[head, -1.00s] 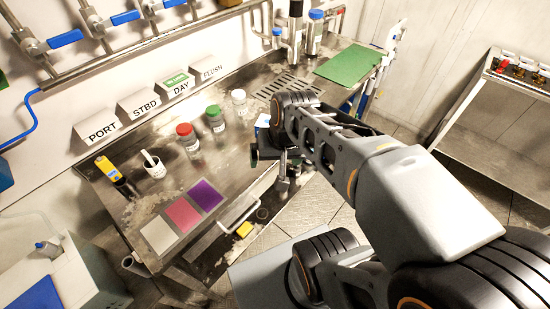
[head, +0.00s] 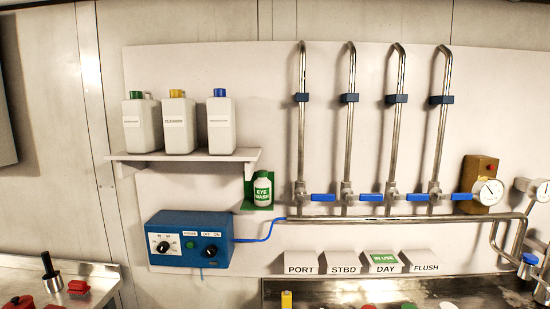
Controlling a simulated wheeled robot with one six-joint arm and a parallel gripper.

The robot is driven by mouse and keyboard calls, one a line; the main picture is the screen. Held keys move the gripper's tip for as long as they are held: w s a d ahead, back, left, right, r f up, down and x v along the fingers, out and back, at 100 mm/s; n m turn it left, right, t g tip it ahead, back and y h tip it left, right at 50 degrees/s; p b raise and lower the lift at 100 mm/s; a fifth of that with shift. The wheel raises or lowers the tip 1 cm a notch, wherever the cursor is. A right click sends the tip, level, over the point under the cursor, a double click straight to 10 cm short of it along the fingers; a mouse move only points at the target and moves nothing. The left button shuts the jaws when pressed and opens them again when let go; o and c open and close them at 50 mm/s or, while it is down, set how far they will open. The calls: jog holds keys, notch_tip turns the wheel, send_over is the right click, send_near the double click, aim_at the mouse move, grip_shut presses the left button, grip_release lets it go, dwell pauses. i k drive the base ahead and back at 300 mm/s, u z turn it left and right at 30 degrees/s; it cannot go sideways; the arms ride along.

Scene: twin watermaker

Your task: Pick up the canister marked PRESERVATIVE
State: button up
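Three white canisters stand upright side by side on a wall shelf (head: 185,155) at the upper left of the head view. The left canister has a green cap (head: 141,124), the middle one a yellow cap (head: 179,124), the right one a blue cap (head: 221,124). The middle label seems to read CLEANER. The labels on the left and right canisters are too small to read surely, so I cannot tell which is marked PRESERVATIVE. My gripper is not in this view.
A green-backed eye wash bottle (head: 262,189) hangs just right of and below the shelf. A blue control box (head: 190,240) is below it. Pipes with blue-handled valves (head: 370,198) fill the wall to the right. The steel counter (head: 470,288) runs along the bottom right.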

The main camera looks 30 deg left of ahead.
aim_at(220, 108)
jog(key=u, duration=4.1)
jog(key=i, duration=1.55)
jog(key=z, duration=3.15)
